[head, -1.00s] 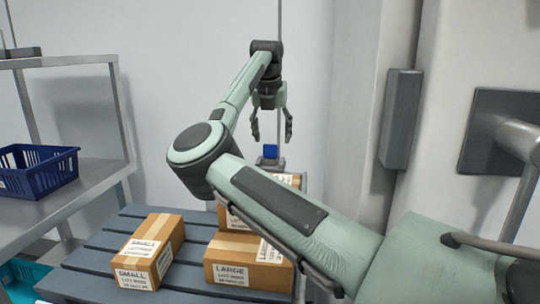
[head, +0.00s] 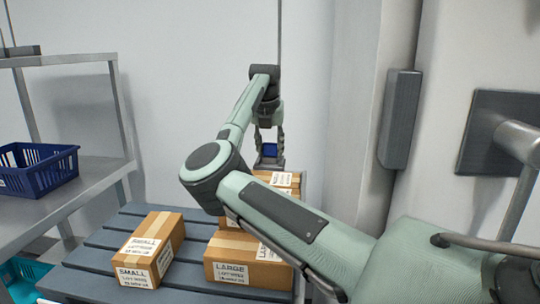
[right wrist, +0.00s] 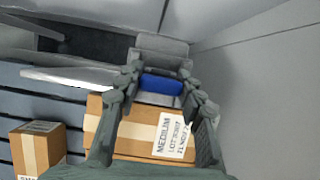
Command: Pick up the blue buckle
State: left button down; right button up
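The blue buckle (head: 270,150) is a small blue block at the far end of the pallet, beyond the boxes. It also shows in the right wrist view (right wrist: 160,86), in front of a grey part. My right gripper (head: 270,155) points down over it, with one finger on each side of the buckle. The fingers are spread; I cannot tell whether either one touches it. In the right wrist view the right gripper's fingers (right wrist: 160,72) frame the buckle. My left gripper is not in view.
A box marked MEDIUM (right wrist: 143,138) lies just on the near side of the buckle. Boxes marked SMALL (head: 150,247) and LARGE (head: 235,247) sit on the slatted grey pallet (head: 100,240). A blue basket (head: 45,172) stands on the metal shelf at left. A wall rises behind.

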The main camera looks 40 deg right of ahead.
jog(key=c, duration=0.4)
jog(key=shift+c, duration=0.2)
jog(key=shift+r, duration=0.1)
jog(key=shift+r, duration=0.5)
notch_tip(320, 180, up, 3)
jog(key=shift+f, duration=0.1)
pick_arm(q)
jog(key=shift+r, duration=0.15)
pick_arm(e)
jog(key=w+a+r, duration=0.3)
jog(key=a+r, duration=0.4)
jog(key=a, duration=0.4)
jog(key=shift+w, duration=0.3)
